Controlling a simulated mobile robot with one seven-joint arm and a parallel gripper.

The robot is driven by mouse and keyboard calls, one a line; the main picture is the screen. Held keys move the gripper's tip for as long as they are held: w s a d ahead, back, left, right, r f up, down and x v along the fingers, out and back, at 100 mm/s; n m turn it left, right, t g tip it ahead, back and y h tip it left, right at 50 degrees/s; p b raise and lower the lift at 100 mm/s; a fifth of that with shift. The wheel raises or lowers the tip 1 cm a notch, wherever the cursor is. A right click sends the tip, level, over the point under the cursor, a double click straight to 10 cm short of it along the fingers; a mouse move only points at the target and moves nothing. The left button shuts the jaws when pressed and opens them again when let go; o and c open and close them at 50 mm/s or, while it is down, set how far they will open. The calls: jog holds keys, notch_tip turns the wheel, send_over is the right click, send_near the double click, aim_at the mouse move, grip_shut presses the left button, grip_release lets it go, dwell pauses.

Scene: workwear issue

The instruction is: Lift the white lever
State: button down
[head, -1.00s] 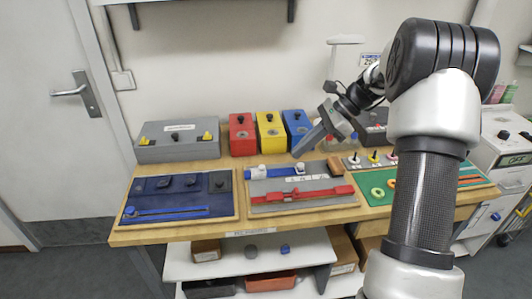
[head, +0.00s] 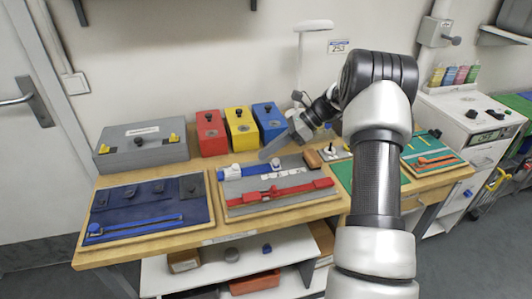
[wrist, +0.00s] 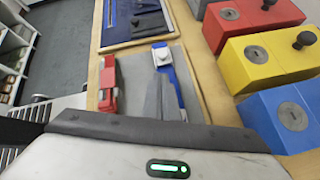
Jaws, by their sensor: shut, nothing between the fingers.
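My gripper (head: 268,152) is shut and empty. Its tip is above the grey panel (head: 228,187), near the blue slide bar with a white knob (head: 236,171). In the wrist view, its grey fingers (wrist: 160,100) cover part of the blue bar, and the white knob (wrist: 162,56) shows beyond them. A small lever with a dark top and pale base (head: 330,148) stands on a light plate to the right of the gripper. My arm hides the rest of that plate, so I cannot make out a white lever.
Red (head: 210,133), yellow (head: 241,128) and blue (head: 269,121) boxes stand behind the panel. A grey box (head: 142,145) is at the back left. A navy board (head: 125,207) lies at the front left. A green board (head: 425,150) is right of my arm.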

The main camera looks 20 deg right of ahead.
aim_at(240, 170)
jog(key=x, duration=0.7)
jog(key=shift+a+f, duration=0.1)
jog(key=shift+a, duration=0.05)
jog(key=shift+w, duration=0.1)
jog(key=shift+w+a+r+h, duration=0.1)
jog(key=shift+r+h, duration=0.15)
jog(key=shift+h, duration=0.15)
jog(key=shift+s+r+h+p, duration=0.1)
jog(key=shift+s+h+p, duration=0.1)
jog(key=shift+h+p, duration=0.15)
jog(key=shift+w, duration=0.1)
jog(key=shift+a+h, duration=0.1)
jog(key=shift+h, duration=0.15)
